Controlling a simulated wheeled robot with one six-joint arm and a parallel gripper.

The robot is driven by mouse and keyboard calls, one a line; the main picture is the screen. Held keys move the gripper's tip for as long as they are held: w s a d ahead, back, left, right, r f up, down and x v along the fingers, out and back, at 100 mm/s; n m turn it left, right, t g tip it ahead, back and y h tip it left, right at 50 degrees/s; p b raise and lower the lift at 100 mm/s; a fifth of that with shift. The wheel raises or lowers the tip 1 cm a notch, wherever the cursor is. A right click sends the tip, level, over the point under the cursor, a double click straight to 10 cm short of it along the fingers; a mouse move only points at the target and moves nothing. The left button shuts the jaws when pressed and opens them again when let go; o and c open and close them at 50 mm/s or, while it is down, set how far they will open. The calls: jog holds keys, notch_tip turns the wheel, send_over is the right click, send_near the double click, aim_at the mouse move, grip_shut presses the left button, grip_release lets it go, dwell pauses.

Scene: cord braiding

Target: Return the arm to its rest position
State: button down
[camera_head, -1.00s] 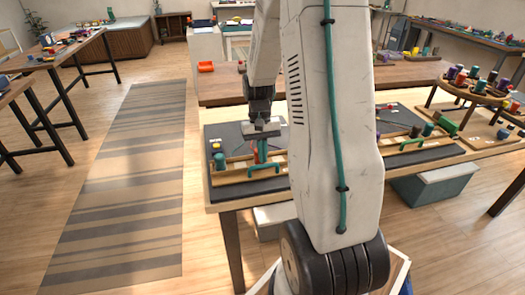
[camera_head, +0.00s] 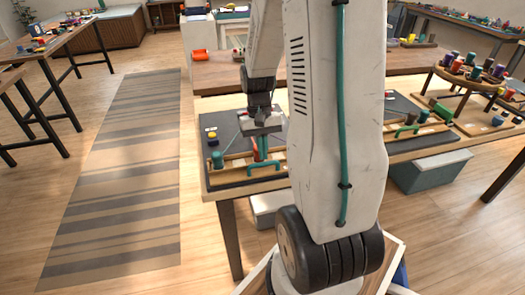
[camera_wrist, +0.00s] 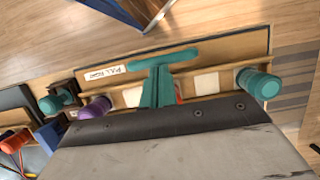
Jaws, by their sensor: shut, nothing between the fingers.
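My gripper (camera_head: 262,128) hangs pointing down above the near-left work table, over a wooden braiding rack (camera_head: 240,166) on a dark mat (camera_head: 222,128). It is shut and empty; its fingertips are hard to make out. In the wrist view its grey housing (camera_wrist: 180,150) fills the bottom of the picture. A teal T-shaped piece (camera_wrist: 160,78) stands at the rack, just beyond that housing. Teal spools show at the right (camera_wrist: 258,83) and left (camera_wrist: 57,98), with a purple spool (camera_wrist: 95,107) beside the left one. My arm's large white link hides part of the table.
A second rack with a teal handle (camera_head: 407,131) lies to the right of my arm. A round stand with several spools (camera_head: 470,72) is farther right. A side table (camera_head: 60,48) stands at the left. A striped rug (camera_head: 125,165) lies on clear floor.

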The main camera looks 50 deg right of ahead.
jog(key=v, duration=0.9)
jog(key=shift+w+d, duration=0.2)
jog(key=shift+d, duration=0.05)
jog(key=s+a+r+n+t, duration=0.1)
jog(key=s+a+r+n, duration=0.1)
jog(key=a, duration=0.5)
jog(key=s+a+r+n+t+h, duration=0.1)
jog(key=s+a+r+n+t, duration=0.1)
jog(key=s+a+r, duration=0.3)
jog(key=s+a+r+n+t+h, duration=0.1)
jog(key=s+a+r, duration=0.3)
jog(key=a, duration=0.5)
jog(key=shift+s+n, duration=0.8)
jog(key=shift+s, duration=0.5)
jog(key=shift+a, duration=0.1)
